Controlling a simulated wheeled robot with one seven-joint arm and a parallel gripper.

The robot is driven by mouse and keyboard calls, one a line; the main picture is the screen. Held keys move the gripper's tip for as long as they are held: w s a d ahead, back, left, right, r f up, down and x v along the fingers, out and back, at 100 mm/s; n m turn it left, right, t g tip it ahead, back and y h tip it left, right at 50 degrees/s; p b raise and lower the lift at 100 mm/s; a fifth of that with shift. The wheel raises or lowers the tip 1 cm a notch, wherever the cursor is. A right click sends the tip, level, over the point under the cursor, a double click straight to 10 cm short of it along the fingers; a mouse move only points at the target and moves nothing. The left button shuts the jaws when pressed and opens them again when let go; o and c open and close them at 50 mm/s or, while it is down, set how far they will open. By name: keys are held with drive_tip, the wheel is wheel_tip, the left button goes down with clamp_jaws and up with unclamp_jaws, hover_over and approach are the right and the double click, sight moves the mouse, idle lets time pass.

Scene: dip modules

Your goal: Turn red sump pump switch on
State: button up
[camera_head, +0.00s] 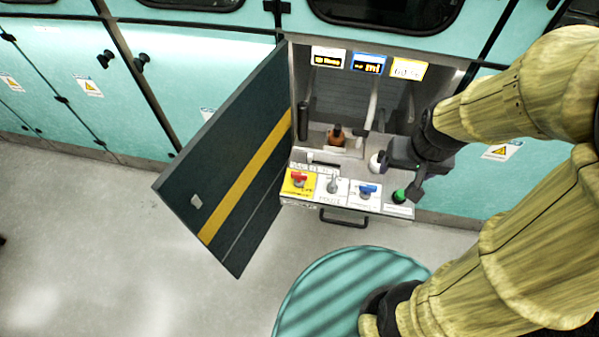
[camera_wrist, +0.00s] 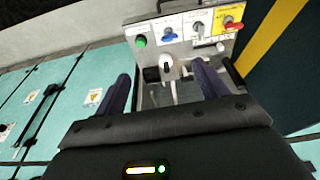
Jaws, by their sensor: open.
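The red switch (camera_head: 298,179) sits on a yellow plate at the left end of the panel inside the open cabinet. It also shows at the upper right of the wrist view (camera_wrist: 232,23). My gripper (camera_head: 396,174) is at the right end of the panel, well to the right of the red switch. In the wrist view my gripper (camera_wrist: 165,82) has its two dark fingers spread apart. A white round knob (camera_wrist: 167,66) appears between and beyond the fingertips; I cannot tell whether a finger touches it. Nothing is held. The red switch is unobstructed in both views.
A grey switch (camera_head: 332,186), a blue switch (camera_head: 367,190) and a green button (camera_head: 399,196) line the panel. The dark cabinet door (camera_head: 225,165) stands open on the left. A handle (camera_head: 343,221) juts from the panel's front.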

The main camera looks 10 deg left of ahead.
drive_tip(key=w+a+f+g+b, duration=0.1)
drive_tip(key=w+a+f+b, duration=0.4)
drive_tip(key=w+a, duration=0.55)
drive_tip(key=g+b, duration=0.2)
hover_over(299, 173)
wheel_tip(299, 173, down, 6)
drive_tip(key=shift+p, duration=0.3)
wheel_tip(299, 173, down, 17)
drive_tip(key=shift+f, duration=0.2)
drive_tip(key=shift+c, duration=0.2)
drive_tip(key=c, duration=0.9)
